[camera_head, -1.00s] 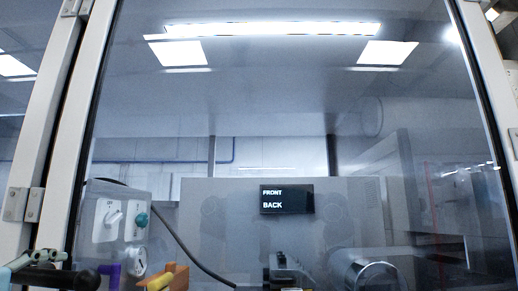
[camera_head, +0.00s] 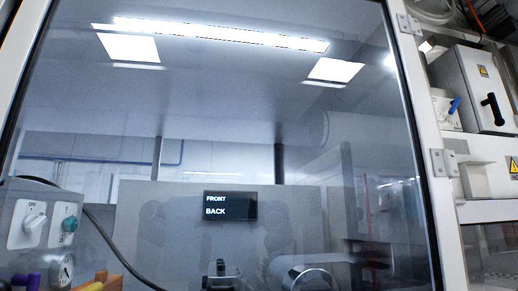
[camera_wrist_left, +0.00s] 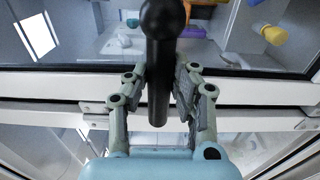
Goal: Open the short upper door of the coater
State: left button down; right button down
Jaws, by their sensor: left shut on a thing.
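A large glass pane (camera_head: 240,110) in a white frame (camera_head: 415,130) fills most of the head view. Hinges (camera_head: 443,162) sit on the frame's right side. In the left wrist view, a black bar handle (camera_wrist_left: 160,50) with a rounded end stands in front of a white frame rail (camera_wrist_left: 240,93). My left gripper (camera_wrist_left: 162,80) is shut on this handle, one finger on each side. The left gripper is outside the head view. My right gripper is in no view. Whether the pane seen belongs to the short upper door I cannot tell.
Behind the glass are a dark FRONT/BACK display (camera_head: 230,205), a grey control box (camera_head: 40,235) with knobs and a gauge, and a shiny cylinder (camera_head: 305,278). Right of the frame is a white cabinet (camera_head: 475,85) with a black handle.

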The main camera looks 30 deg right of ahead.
pick_arm(q)
jog(key=s+a+n+y+p, duration=0.1)
jog(key=s+a+p, duration=0.1)
jog(key=s, duration=0.7)
jog(key=shift+y+p, duration=0.4)
jog(key=shift+p, duration=0.5)
jog(key=shift+f, duration=0.1)
